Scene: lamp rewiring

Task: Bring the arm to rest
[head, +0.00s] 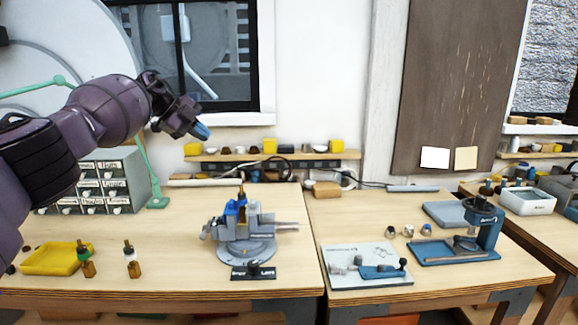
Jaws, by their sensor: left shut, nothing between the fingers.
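My left arm comes in from the left, raised high above the left workbench. Its gripper (201,131) is shut and empty, with blue fingertips pointing down and to the right. It hangs in the air in front of the wall and window, apart from everything on the bench. Below and to the right of it, a grey vise (246,247) with blue jaws stands on the bench, with a small brass-coloured piece upright in it. My right gripper does not show.
A yellow tray (55,259), small bottles (131,262) and a drawer cabinet (102,182) stand on the left. A green lamp arm (148,175) rises behind. A blue press (484,225) and a light mat (365,258) are on the right bench. Bare wood surrounds the vise.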

